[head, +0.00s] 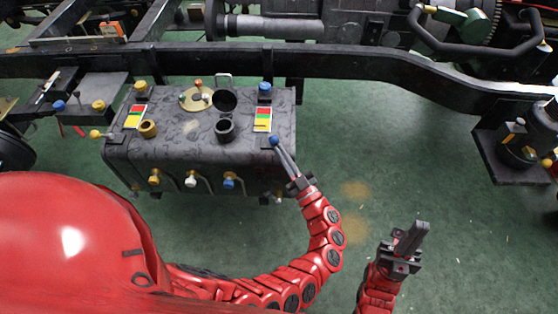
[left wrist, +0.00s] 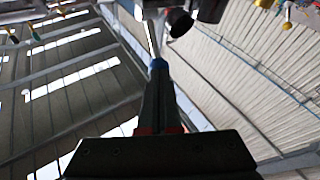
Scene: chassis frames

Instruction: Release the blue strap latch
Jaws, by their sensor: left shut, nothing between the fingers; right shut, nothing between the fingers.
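A blue ball knob (head: 274,141) shows at the upper front right edge of the dark tank (head: 180,115). My left gripper (head: 281,151) is shut, its tips right at this knob; I cannot tell whether they touch. In the left wrist view, the blue knob (left wrist: 159,64) shows at the tips of the shut fingers, with a thin metal rod (left wrist: 151,38) beyond it. Another blue knob (head: 265,87) sits on top of the tank at the right. I cannot tell for certain which is the strap latch. My right gripper (head: 412,238) is shut and empty over the floor.
Yellow, white and blue valves (head: 229,182) line the tank's lower front. A black filler neck (head: 224,130) and a coloured label (head: 263,118) are on the tank. The dark chassis rail (head: 350,65) runs behind. The green floor (head: 410,150) at right is clear.

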